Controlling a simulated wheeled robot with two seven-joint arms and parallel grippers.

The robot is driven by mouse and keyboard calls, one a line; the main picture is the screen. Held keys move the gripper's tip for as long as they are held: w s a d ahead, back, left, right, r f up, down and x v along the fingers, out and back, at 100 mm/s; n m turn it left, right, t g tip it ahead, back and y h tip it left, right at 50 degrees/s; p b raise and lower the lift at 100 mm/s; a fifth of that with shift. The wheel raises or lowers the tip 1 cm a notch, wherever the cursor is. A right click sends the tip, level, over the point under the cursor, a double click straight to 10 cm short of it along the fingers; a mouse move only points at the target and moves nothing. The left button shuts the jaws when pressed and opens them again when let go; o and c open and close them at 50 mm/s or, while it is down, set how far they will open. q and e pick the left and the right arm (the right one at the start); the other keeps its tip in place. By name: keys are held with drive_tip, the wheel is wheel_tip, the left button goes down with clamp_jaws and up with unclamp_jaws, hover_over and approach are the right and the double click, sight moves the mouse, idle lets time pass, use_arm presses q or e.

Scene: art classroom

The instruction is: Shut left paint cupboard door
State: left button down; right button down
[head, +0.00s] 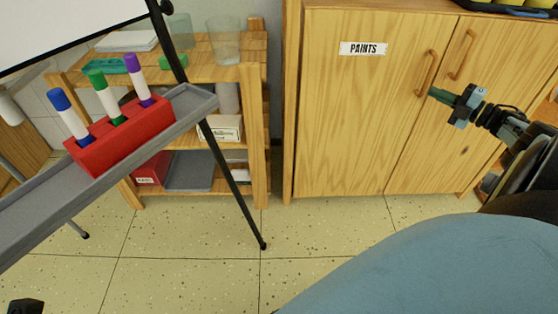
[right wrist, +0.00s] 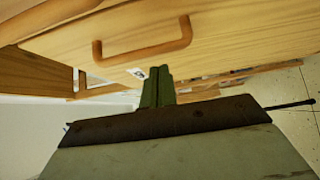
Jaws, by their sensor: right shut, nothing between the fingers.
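The wooden paint cupboard's left door (head: 350,115), with its PAINTS label, looks flush with the right door (head: 440,140) in the head view. I see no clear gap between them. The left door's wooden handle (head: 425,73) is near its right edge. My right gripper (head: 432,91) is shut and empty, its green fingertips just below that handle, at or very near the door front. Whether they touch cannot be told. In the right wrist view, the shut fingers (right wrist: 158,85) point at the wood beside a handle (right wrist: 142,50). My left gripper does not show clearly.
An easel tray (head: 190,105) with a red marker holder (head: 122,137) juts across the left. A wooden shelf (head: 250,130) with jars and boxes stands left of the cupboard. A dark tray (head: 510,9) lies on the cupboard top. The speckled floor (head: 325,235) before the cupboard is clear.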

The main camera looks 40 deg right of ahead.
idle(0.3)
drive_tip(key=s, duration=0.7)
drive_tip(key=shift+s+d, duration=0.25)
drive_tip(key=shift+d, duration=0.2)
